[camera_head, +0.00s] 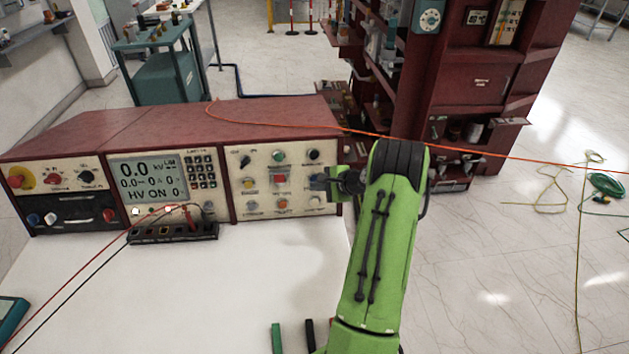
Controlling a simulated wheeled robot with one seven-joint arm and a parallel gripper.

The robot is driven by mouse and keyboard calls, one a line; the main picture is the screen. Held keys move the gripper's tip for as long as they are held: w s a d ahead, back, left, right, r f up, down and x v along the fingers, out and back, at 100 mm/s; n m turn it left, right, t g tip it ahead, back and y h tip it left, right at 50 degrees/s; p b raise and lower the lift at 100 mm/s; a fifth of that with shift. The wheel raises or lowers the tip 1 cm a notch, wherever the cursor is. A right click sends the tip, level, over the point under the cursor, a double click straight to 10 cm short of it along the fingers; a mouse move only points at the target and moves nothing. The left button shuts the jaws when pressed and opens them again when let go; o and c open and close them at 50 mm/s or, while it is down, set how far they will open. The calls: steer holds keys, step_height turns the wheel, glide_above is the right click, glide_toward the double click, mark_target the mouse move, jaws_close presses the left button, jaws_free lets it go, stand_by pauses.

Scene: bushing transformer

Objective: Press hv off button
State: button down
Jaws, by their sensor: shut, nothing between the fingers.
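The control panel (265,215) is the cream right-hand face of a long red-topped test console. It carries several coloured buttons and knobs, among them a green one (278,156), a red one (280,179) and an orange one (283,203). Their labels are too small to read, so I cannot tell which is the HV off button. The display (150,180) on the middle face reads "0.0 kV" and "HV ON". My gripper (322,182) is shut and empty, at the panel's right edge, pointing left. It hides part of that edge. I cannot tell whether it touches the panel.
A black terminal strip (172,233) with red and black leads stands before the display. The white tabletop (240,275) before the panel is mostly clear. A red shelf cabinet (470,85) stands behind my arm. An orange cable (480,154) runs across behind the arm.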

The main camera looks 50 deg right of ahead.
steer(key=shift+w+d+f, duration=0.1)
steer(key=shift+w+d, duration=0.2)
steer(key=shift+w+d+f, duration=0.1)
steer(key=shift+w+d, duration=0.2)
steer(key=shift+w, duration=0.05)
stand_by(0.8)
steer(key=shift+s+a+r, duration=0.2)
steer(key=shift+s+a, duration=0.35)
steer(key=shift+s, duration=0.1)
steer(key=shift+s+a+r+p, duration=0.2)
steer(key=shift+s+a+r, duration=0.1)
steer(key=shift+s+a, duration=0.6)
steer(key=shift+s+a+r+p, duration=0.15)
steer(key=shift+s+a+r, duration=0.15)
steer(key=shift+s+a, duration=0.55)
steer(key=shift+s+d, duration=0.1)
steer(key=shift+d, duration=0.05)
stand_by(2.2)
